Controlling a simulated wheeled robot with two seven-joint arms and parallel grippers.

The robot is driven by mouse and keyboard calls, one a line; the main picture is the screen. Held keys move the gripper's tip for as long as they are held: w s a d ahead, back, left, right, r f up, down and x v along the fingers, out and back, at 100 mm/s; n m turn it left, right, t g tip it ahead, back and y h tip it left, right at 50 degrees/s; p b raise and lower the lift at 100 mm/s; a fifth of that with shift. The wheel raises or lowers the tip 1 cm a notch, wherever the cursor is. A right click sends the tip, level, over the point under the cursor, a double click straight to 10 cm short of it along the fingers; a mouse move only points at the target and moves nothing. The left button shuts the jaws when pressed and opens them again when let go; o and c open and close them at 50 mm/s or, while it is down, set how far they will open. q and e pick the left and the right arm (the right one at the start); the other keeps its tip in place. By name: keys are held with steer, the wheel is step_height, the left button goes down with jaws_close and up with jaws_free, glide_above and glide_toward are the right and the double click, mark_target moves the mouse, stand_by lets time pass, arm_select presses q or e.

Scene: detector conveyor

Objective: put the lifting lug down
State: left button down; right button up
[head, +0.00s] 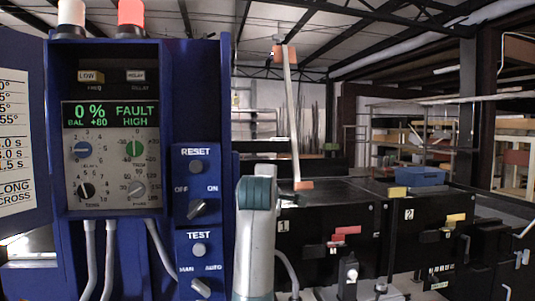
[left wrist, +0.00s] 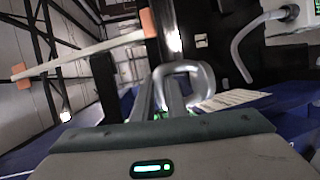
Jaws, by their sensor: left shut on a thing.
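In the left wrist view, my left gripper (left wrist: 172,92) points away from the camera, its two fingers close together. A grey rounded metal loop, which looks like the lifting lug (left wrist: 190,68), shows at the fingertips, and the fingers are shut on it. Its lower part is hidden by the fingers. In the head view my grey and teal left arm rises at the bottom centre, in front of the dark conveyor machine (head: 345,215). I cannot make out the fingers or the lug there. My right gripper is in neither view.
A blue control cabinet (head: 218,90) with a panel reading FAULT HIGH (head: 110,115) stands close on the left. A pale bar with orange ends (head: 292,120) slants up behind my arm. A blue bin (head: 420,176) sits at the back right. Coloured tabs and black fittings crowd the machine's front.

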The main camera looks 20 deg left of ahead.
arm_select(q)
steer(key=s+d+f+m+h+b, duration=0.1)
steer(key=s+d+f, duration=0.3)
steer(key=s+f, duration=0.7)
steer(key=s+d+f+m+h+b, duration=0.1)
steer(key=s+d+f+b, duration=0.3)
steer(key=s+f, duration=0.7)
step_height(320, 180, down, 8)
steer(key=shift+s+f+t+h+b, duration=0.2)
steer(key=shift+s+t+h+b, duration=0.1)
steer(key=shift+h, duration=0.5)
steer(key=shift+a, duration=0.15)
